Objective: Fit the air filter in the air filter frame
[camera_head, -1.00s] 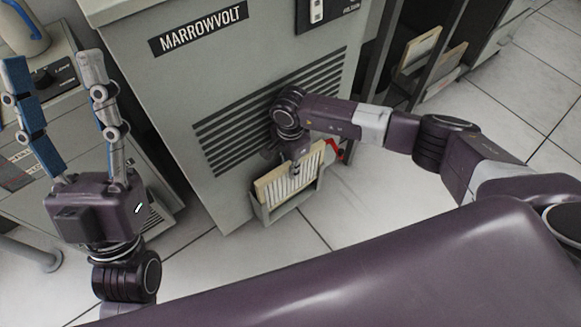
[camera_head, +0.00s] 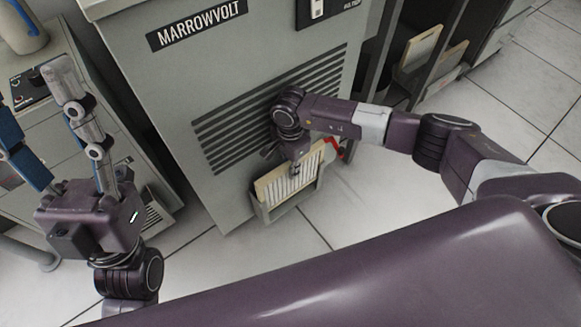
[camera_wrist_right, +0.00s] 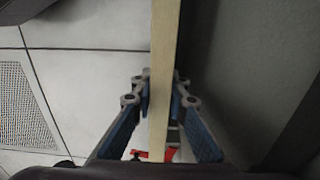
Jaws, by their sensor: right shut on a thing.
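The air filter (camera_head: 283,187), a thin panel with a pale wooden rim and white pleats, stands upright low at the front of the grey machine. Its lower part is inside the grey air filter frame (camera_head: 262,213), and its upper part rises above the frame's walls. I cannot tell how deep it sits. My right gripper (camera_head: 296,168) is shut on the filter's upper edge. In the right wrist view, the fingers (camera_wrist_right: 160,82) clasp both faces of the filter's pale edge (camera_wrist_right: 165,45). My left gripper (camera_head: 32,95) is open and empty at the far left, away from the filter.
The machine's louvred front (camera_head: 225,130) is close behind my right gripper. A red part (camera_head: 334,148) is beside the frame's right end. Similar panels (camera_head: 421,48) stand in a rack at upper right. A grey cabinet (camera_head: 100,130) is at left.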

